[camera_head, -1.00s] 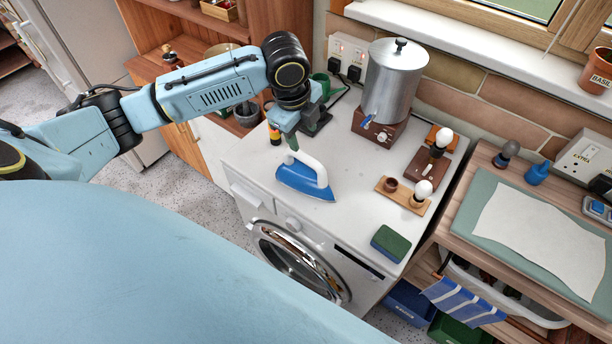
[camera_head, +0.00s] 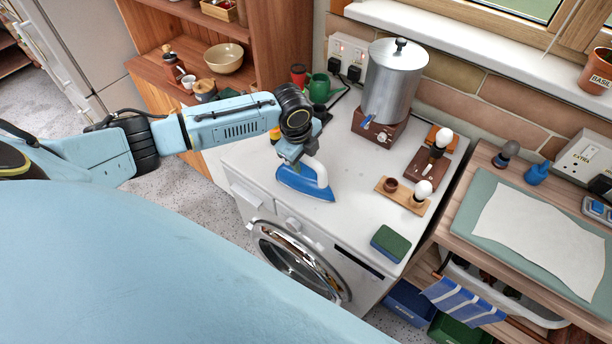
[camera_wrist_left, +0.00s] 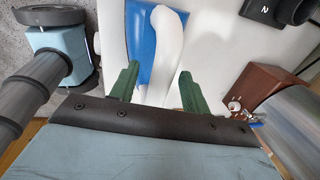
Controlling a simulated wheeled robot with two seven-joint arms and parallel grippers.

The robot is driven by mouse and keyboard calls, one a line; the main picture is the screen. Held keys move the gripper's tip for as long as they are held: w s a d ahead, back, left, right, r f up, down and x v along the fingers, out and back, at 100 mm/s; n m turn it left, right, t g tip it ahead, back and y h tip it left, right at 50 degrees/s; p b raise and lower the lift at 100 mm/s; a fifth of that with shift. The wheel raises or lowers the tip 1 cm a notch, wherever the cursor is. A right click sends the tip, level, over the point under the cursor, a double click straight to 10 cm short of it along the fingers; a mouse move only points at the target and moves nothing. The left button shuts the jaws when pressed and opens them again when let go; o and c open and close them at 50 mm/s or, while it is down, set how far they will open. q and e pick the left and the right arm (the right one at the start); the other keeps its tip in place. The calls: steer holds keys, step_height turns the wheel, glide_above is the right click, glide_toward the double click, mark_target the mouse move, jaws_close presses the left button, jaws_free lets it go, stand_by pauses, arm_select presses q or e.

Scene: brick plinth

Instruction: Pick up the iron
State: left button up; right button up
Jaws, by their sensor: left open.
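The iron (camera_head: 305,182) has a blue body and a white handle. It rests on the white top of the washing machine (camera_head: 290,225). My left gripper (camera_head: 293,158) is right at the back end of the iron, partly covering it in the head view. In the left wrist view the green fingers of my left gripper (camera_wrist_left: 160,88) are open. The white handle (camera_wrist_left: 168,50) lies between their lines, with the blue body (camera_wrist_left: 140,35) beside it. I cannot tell whether the fingers touch it. My right gripper is in neither view.
A metal urn (camera_head: 393,80) on a brown base stands behind, to the right. Bulb holders (camera_head: 405,195) and a green and blue sponge (camera_head: 390,243) lie to the right. A green watering can (camera_head: 320,90) and a red cup (camera_head: 299,74) stand at the back left.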

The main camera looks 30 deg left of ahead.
arm_select(q)
steer(key=shift+w+f, duration=0.1)
steer(key=shift+f, duration=0.35)
steer(key=shift+c, duration=0.2)
jaws_close()
stand_by(0.9)
steer(key=shift+r, duration=0.2)
